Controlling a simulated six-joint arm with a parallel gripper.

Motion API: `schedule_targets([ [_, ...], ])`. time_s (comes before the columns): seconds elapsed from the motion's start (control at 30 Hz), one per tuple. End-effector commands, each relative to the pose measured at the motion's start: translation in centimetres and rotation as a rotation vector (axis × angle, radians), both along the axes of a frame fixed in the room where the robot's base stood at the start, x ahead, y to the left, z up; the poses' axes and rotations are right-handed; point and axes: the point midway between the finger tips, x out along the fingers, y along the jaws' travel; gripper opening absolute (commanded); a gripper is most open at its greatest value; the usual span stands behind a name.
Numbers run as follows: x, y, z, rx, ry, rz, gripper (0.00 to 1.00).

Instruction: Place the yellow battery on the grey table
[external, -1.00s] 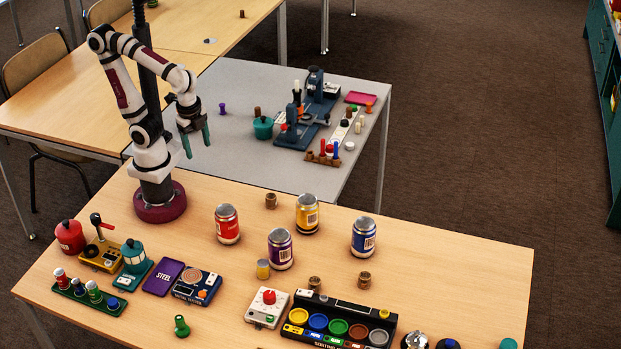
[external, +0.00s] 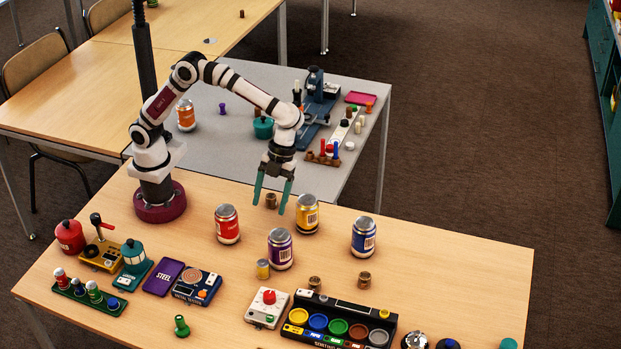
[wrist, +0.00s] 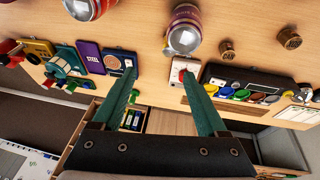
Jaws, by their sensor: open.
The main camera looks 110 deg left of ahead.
Motion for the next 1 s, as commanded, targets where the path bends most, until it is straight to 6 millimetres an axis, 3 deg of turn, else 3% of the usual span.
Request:
schedule_targets([
  [0.07,1.9,-1.0,-1.6,-0.049,-0.019,-0.077,0.76],
  [0.17,2.8,-1.8,-2.8,-0.078,-0.035,-0.125,0.76],
  [0.5,1.5,-4.9,-10.8,-0.078,-0.036,-0.129,0.76],
  [0.67,1.0,-5.5,-12.6,-0.078,-0.037,-0.129,0.76],
  [0.83,0.0,-6.4,-15.8,-0.077,-0.035,-0.128,0.76],
  [1.0,-0.1,-6.8,-17.0,-0.076,-0.039,-0.128,0.76],
])
